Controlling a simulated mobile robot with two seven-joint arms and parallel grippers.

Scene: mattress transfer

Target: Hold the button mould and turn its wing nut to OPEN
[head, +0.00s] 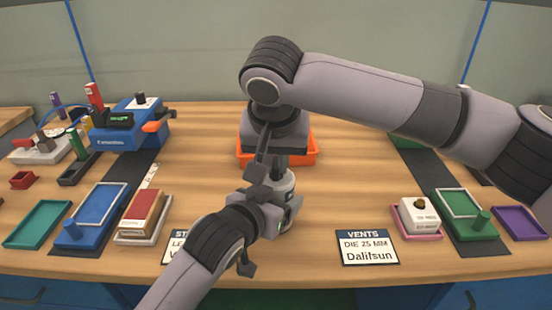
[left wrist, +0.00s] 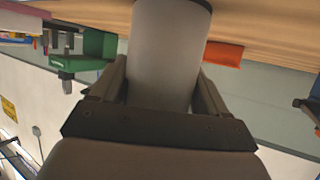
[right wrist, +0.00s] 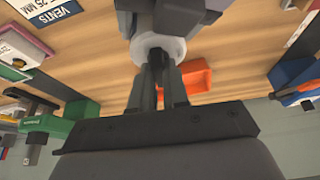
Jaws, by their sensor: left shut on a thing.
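The button mould (head: 285,184) is a pale grey cylinder standing upright near the middle of the table. My left gripper (head: 272,212) is shut around its side; the left wrist view shows the cylinder (left wrist: 168,60) between both fingers. My right gripper (head: 264,168) points down over the mould's top from above. In the right wrist view its fingers (right wrist: 158,82) are close together at a dark piece, likely the wing nut (right wrist: 154,60), over the mould's pale round top (right wrist: 175,46). Whether they grip it is unclear. The OPEN mark cannot be made out.
An orange tray (head: 304,152) lies just behind the mould. A VENTS card (head: 366,247) and a pink tray (head: 417,235) with a white block are to the right. Blue (head: 90,214) and green trays and a blue device (head: 128,125) are on the left. The table between them is mostly clear.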

